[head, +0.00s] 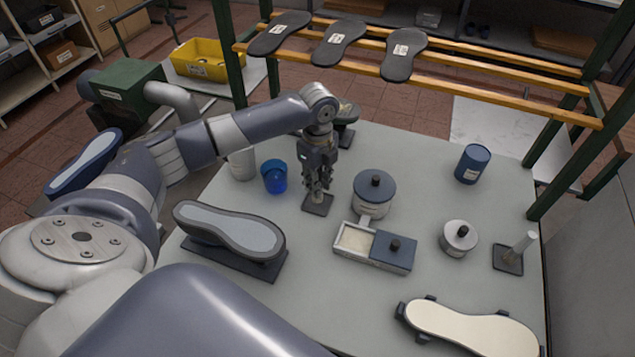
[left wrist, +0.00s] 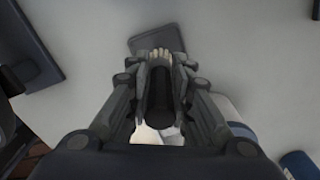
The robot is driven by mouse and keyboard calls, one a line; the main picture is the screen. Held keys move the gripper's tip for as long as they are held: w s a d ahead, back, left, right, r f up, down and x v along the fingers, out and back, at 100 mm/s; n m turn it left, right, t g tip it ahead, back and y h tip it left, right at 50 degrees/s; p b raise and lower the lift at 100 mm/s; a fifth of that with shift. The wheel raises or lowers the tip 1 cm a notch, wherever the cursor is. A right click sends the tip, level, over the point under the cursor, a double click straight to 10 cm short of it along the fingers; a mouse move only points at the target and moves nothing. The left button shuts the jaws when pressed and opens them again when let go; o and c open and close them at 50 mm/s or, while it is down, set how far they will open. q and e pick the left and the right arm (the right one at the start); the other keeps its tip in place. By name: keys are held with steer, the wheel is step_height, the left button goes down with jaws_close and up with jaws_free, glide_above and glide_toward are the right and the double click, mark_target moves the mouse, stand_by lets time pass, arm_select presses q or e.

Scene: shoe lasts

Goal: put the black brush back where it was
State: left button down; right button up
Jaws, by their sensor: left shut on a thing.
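My left gripper (head: 318,188) is shut on the black brush, pointing down over a small dark square pad (head: 318,204). In the left wrist view the brush (left wrist: 160,92) shows as a dark round handle between the fingers, with pale bristles at its far end. The dark pad (left wrist: 150,39) lies beyond the bristles there. In the head view the fingers mostly hide the brush, and I cannot tell whether it touches the pad. My right gripper is not in view.
Close by stand a blue cup (head: 275,178), a lidded pot (head: 373,198) and a partly open box (head: 354,241). A shoe last (head: 232,230) lies to the left and another (head: 470,327) at the front right. A rack (head: 440,78) stands behind the table.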

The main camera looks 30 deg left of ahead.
arm_select(q)
steer(key=shift+f, duration=0.7)
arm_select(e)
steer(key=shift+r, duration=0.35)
arm_select(q)
steer(key=shift+f, duration=0.1)
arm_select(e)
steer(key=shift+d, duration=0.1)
arm_select(q)
steer(key=shift+f, duration=0.1)
steer(key=c, duration=1.4)
jaws_free()
steer(key=shift+c, duration=0.2)
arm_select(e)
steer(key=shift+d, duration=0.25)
arm_select(q)
step_height(320, 180, up, 11)
steer(key=b, duration=0.2)
steer(key=shift+w+f+b, duration=0.1)
steer(key=shift+b, duration=0.2)
steer(key=shift+r, duration=0.75)
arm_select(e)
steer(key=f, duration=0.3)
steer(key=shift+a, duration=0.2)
